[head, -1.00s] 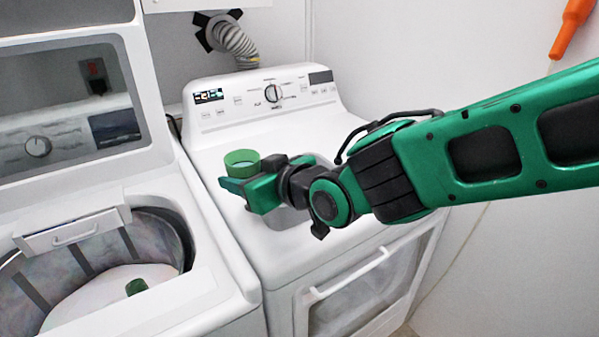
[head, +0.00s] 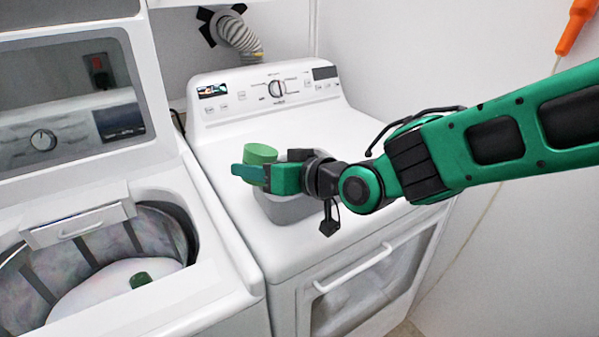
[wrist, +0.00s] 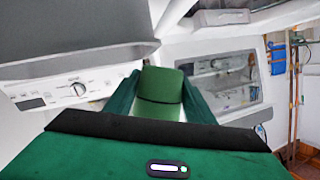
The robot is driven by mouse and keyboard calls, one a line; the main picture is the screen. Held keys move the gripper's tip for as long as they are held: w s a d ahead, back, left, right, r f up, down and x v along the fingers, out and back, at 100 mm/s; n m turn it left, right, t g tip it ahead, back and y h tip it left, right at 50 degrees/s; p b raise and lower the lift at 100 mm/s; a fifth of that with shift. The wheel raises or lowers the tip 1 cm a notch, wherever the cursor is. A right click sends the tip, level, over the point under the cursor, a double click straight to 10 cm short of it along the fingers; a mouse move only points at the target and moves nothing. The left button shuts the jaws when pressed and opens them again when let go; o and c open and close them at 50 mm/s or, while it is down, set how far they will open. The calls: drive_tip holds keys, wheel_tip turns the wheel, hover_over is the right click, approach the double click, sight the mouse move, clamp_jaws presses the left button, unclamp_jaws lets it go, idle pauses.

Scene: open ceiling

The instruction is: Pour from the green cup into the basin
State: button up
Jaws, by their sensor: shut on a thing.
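My gripper (head: 255,177) is shut on the green cup (head: 260,153), above the dryer top. The cup's open mouth does not show in the head view; a plain, lighter green face is up, so the cup looks tipped well over. The wrist view shows the cup (wrist: 160,92) held between both fingers. The grey basin (head: 285,209) sits on the dryer top, just below and behind my gripper, which partly hides it. The cup is over the basin's left, back part. Whether anything is falling from the cup cannot be seen.
The white dryer (head: 225,165) has a raised control panel (head: 275,90) at its back. The open washer (head: 215,295) stands to the left, with a small green thing (head: 140,280) in its drum. An orange object (head: 575,25) hangs at upper right.

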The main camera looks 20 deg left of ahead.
sight(276, 153)
drive_tip(key=shift+w+d+f+m+g+y+p, duration=0.3)
drive_tip(key=shift+w+d+f+m+p, duration=0.1)
drive_tip(key=shift+w+m+p, duration=0.25)
drive_tip(key=shift+w+d+r+m+y+p, duration=0.4)
drive_tip(key=shift+m+p, duration=0.35)
drive_tip(key=shift+p, duration=0.45)
drive_tip(key=shift+w+f+m+g+p, duration=0.15)
drive_tip(key=shift+f+m+g+p, duration=0.4)
drive_tip(key=shift+p, duration=0.55)
drive_tip(key=shift+r+m+y+p, duration=0.25)
drive_tip(key=shift+y+p, duration=0.05)
drive_tip(key=shift+p, duration=0.2)
drive_tip(key=shift+w+d+r+m+y, duration=0.1)
drive_tip(key=shift+r+m+y, duration=0.35)
drive_tip(key=shift+m, duration=0.55)
drive_tip(key=shift+w+d+r+m+y, duration=0.1)
drive_tip(key=shift+r+m+y, duration=0.35)
drive_tip(key=shift+m, duration=0.55)
idle(1.5)
drive_tip(key=shift+w+d+r+m, duration=0.25)
drive_tip(key=shift+w+r+m, duration=0.15)
drive_tip(key=shift+m, duration=0.2)
idle(0.5)
